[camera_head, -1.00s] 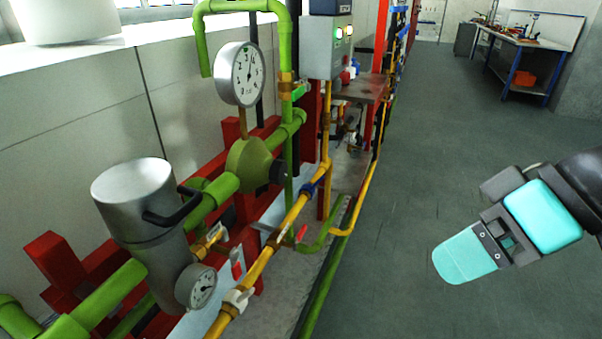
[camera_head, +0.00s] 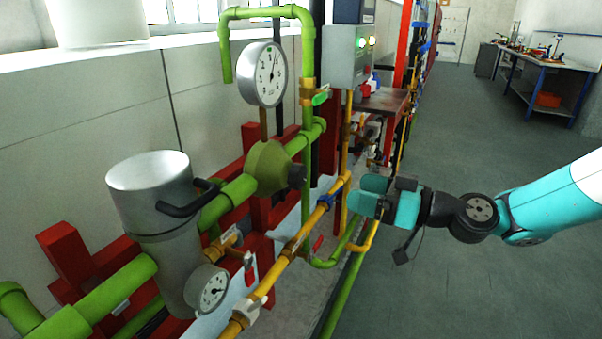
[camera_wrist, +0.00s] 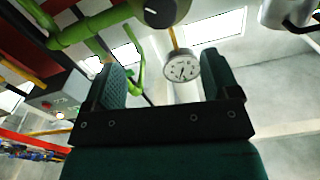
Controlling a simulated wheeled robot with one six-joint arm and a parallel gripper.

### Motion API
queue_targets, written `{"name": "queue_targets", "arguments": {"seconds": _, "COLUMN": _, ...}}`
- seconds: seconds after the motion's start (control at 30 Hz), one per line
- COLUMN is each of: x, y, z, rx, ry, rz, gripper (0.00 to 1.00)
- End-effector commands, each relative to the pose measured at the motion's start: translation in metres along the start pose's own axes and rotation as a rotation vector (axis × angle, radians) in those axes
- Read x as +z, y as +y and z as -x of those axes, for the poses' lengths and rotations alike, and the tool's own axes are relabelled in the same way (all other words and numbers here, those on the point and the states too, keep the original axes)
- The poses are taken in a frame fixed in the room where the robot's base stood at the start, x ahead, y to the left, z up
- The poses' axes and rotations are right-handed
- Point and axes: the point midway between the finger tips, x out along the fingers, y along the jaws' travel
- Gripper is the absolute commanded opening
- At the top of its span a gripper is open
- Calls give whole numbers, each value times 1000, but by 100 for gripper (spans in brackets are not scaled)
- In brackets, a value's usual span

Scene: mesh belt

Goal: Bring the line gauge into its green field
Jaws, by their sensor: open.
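A large round gauge (camera_head: 262,75) with a white dial stands on a stem above the green line. In the wrist view, the gauge (camera_wrist: 181,68) shows beyond the open fingers and the knob (camera_wrist: 160,12) is at the top edge.
A smaller gauge (camera_head: 207,290) sits beside a steel canister (camera_head: 155,195) at lower left. A yellow pipe (camera_head: 290,252) with valves runs in front of the green line. A grey control box (camera_head: 349,55) stands behind. The floor (camera_head: 450,290) at right is clear.

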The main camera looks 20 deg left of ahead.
Motion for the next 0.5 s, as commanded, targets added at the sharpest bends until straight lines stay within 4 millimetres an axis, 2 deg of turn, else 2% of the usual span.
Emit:
{"name": "queue_targets", "arguments": {"seconds": 0.03, "x": -3, "y": -2, "z": -14, "rx": -5, "ry": 1, "rz": 2, "gripper": 82}}
{"name": "queue_targets", "arguments": {"seconds": 0.3, "x": -2, "y": -2, "z": -75, "rx": -5, "ry": -1, "rz": 1, "gripper": 82}}
{"name": "queue_targets", "arguments": {"seconds": 0.5, "x": -2, "y": -2, "z": -111, "rx": -3, "ry": -1, "rz": 0, "gripper": 82}}
